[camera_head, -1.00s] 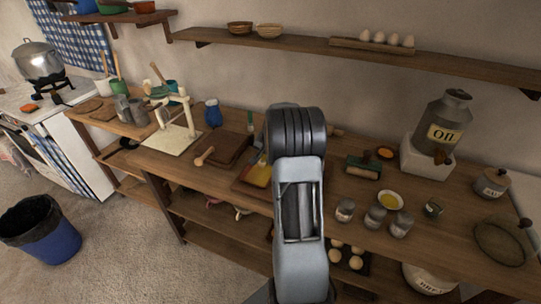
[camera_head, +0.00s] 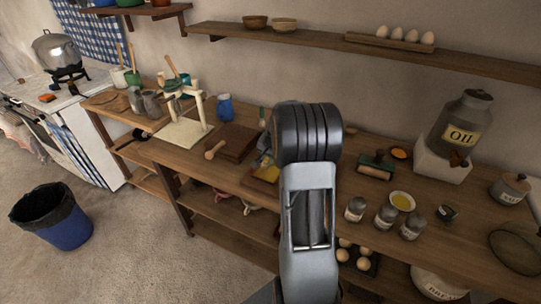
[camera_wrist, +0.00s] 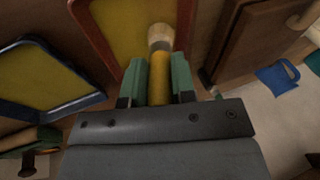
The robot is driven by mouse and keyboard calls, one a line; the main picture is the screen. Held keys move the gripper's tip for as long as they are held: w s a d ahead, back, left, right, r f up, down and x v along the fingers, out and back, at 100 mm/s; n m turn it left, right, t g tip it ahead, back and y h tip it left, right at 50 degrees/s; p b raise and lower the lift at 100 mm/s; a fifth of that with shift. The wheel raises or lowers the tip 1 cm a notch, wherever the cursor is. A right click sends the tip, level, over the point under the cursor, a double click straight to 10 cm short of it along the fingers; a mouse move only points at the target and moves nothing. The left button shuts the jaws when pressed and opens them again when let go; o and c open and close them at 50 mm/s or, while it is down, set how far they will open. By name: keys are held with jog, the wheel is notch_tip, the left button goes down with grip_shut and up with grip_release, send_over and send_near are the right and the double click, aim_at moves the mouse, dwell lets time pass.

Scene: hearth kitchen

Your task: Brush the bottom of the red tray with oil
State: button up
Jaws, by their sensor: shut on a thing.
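My gripper (camera_wrist: 160,82), with green fingers, is shut on the yellow handle of a brush (camera_wrist: 160,72) in the wrist view. The brush's pale head points away from the fingers, over the red tray (camera_wrist: 101,35). Whether the bristles touch the tray I cannot tell. The red tray has a red rim and a yellowish inside. In the head view a yellow part of the tray (camera_head: 266,173) shows beside my arm, which hides the gripper and brush.
A blue-rimmed tray (camera_wrist: 45,75) with a yellowish inside lies left of the red one in the wrist view. Several small jars (camera_head: 385,215) stand near the oil bowl. An oil can (camera_head: 462,125) stands at the back right. A wooden board (camera_head: 232,142) lies left of my arm.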

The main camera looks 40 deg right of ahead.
jog(key=shift+s+a, duration=0.35)
jog(key=shift+a, duration=0.35)
jog(key=shift+s+a, duration=0.3)
jog(key=shift+a, duration=0.35)
jog(key=shift+d, duration=0.1)
jog(key=shift+w+d, duration=0.55)
jog(key=shift+d, duration=0.6)
jog(key=shift+w+d, duration=0.6)
jog(key=shift+d, duration=0.5)
jog(key=shift+w+d, duration=0.55)
jog(key=shift+d, duration=0.6)
jog(key=shift+s+a+b, duration=0.15)
jog(key=shift+s+a, duration=0.15)
jog(key=shift+a, duration=0.3)
jog(key=shift+s+a+b, duration=0.2)
jog(key=shift+s+a, duration=0.1)
jog(key=shift+a, duration=0.35)
jog(key=shift+s+a+b, duration=0.15)
jog(key=shift+s+a, duration=0.15)
jog(key=shift+a, duration=0.3)
jog(key=shift+s+a, duration=0.4)
jog(key=shift+a, duration=0.45)
jog(key=shift+s+a, duration=0.4)
jog(key=shift+a, duration=0.4)
jog(key=shift+r, duration=0.2)
jog(key=shift+r+p, duration=1.95)
jog(key=shift+r, duration=0.95)
jog(key=shift+r, duration=0.1)
